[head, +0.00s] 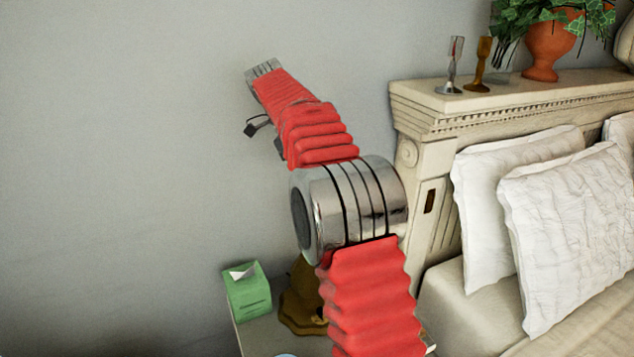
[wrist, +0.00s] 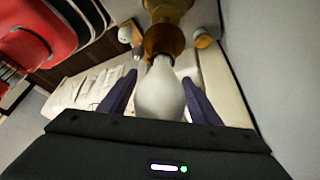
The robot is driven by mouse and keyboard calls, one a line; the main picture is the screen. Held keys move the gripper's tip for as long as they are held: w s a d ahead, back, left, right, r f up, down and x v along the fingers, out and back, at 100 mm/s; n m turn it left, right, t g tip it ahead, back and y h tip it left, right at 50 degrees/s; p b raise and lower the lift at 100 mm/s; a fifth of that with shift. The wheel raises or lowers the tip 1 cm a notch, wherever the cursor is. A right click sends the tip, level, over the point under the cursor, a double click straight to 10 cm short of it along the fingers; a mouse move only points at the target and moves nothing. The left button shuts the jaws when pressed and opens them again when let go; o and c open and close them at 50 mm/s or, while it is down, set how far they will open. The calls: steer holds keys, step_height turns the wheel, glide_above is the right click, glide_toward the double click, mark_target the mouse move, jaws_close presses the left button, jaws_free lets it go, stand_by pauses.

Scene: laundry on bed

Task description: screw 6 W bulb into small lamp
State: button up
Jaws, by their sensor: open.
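In the wrist view a white bulb (wrist: 160,92) sits between the two dark fingers of my open gripper (wrist: 160,88), with a gap showing on each side. Its narrow end meets the brown-gold lamp (wrist: 164,40); whether the threads are engaged cannot be seen. In the head view the lamp's brown base (head: 298,312) stands on the nightstand, mostly hidden behind my red-sleeved arm. My fingers and the bulb do not show in the head view.
A green tissue box (head: 247,292) stands on the nightstand (head: 262,335), left of the lamp. The bed's headboard (head: 500,100) and white pillows (head: 570,230) are to the right. A candlestick (head: 480,65) and a potted plant (head: 550,45) stand on the headboard. The grey wall is bare.

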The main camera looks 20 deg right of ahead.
steer(key=shift+w+n+t+h, duration=0.15)
steer(key=shift+n+t+h, duration=0.25)
steer(key=shift+n, duration=1)
steer(key=shift+n+t, duration=0.4)
steer(key=shift+n, duration=0.3)
steer(key=shift+w+d+n+t, duration=0.1)
steer(key=shift+w+n+t, duration=0.1)
steer(key=shift+n, duration=0.3)
steer(key=shift+w+n+t, duration=0.1)
steer(key=shift+n+t, duration=0.1)
steer(key=shift+n, duration=0.3)
steer(key=shift+n+t, duration=0.5)
steer(key=shift+n, duration=0.6)
steer(key=shift+w+n, duration=0.2)
steer(key=shift+n, duration=0.4)
steer(key=shift+t, duration=0.3)
steer(key=shift+w+n+t+y, duration=0.2)
steer(key=shift+n+t+y, duration=0.3)
steer(key=shift+n, duration=1.2)
